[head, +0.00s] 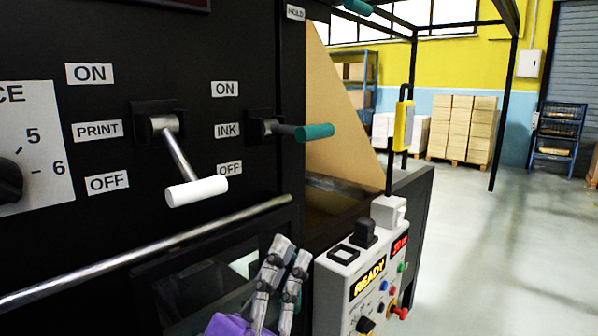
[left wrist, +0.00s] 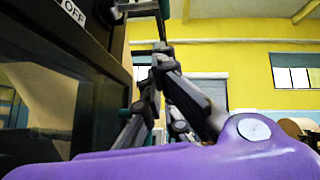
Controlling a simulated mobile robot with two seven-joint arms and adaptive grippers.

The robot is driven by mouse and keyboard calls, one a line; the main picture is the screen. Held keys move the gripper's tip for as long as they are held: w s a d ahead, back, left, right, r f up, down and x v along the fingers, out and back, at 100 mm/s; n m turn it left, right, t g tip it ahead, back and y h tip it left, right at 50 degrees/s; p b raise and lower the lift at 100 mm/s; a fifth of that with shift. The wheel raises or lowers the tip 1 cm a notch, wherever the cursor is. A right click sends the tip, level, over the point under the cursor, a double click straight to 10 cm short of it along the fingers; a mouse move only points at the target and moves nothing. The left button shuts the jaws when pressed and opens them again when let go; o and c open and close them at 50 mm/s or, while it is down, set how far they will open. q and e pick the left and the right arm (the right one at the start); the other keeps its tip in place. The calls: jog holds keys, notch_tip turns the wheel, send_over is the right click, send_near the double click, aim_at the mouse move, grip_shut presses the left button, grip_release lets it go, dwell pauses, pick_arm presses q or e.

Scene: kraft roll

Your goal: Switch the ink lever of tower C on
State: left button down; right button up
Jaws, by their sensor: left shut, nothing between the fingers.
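The ink lever (head: 314,131) has a teal handle on a metal stem. It sticks out to the right from a black panel, level with the INK label (head: 228,130). The ON label (head: 225,89) is above that and the OFF label (head: 229,168) below. No tower letter is readable. My left gripper (head: 292,250), with grey jointed fingers and a purple body, is below the ink lever and apart from it. It is shut and empty. In the left wrist view its fingers (left wrist: 158,60) point up beside the dark panel. My right gripper is not in view.
A control box (head: 360,270) reading READY stands right of my gripper. Another teal handle (head: 357,6) is at the top. Open floor lies right.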

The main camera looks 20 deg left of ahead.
aim_at(295, 130)
pick_arm(q)
jog(key=w+d+r+p, duration=0.1)
jog(key=w+r+p, duration=0.1)
jog(key=r, duration=0.3)
jog(key=w+d+r+m+p, duration=0.1)
jog(key=w+r+p, duration=0.2)
jog(key=r, duration=0.3)
jog(key=shift+w+p, duration=0.3)
jog(key=shift+w, duration=0.5)
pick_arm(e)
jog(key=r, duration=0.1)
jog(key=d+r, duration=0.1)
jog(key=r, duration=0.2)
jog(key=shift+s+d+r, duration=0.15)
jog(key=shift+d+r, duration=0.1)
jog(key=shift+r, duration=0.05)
pick_arm(q)
jog(key=shift+w+r, duration=0.15)
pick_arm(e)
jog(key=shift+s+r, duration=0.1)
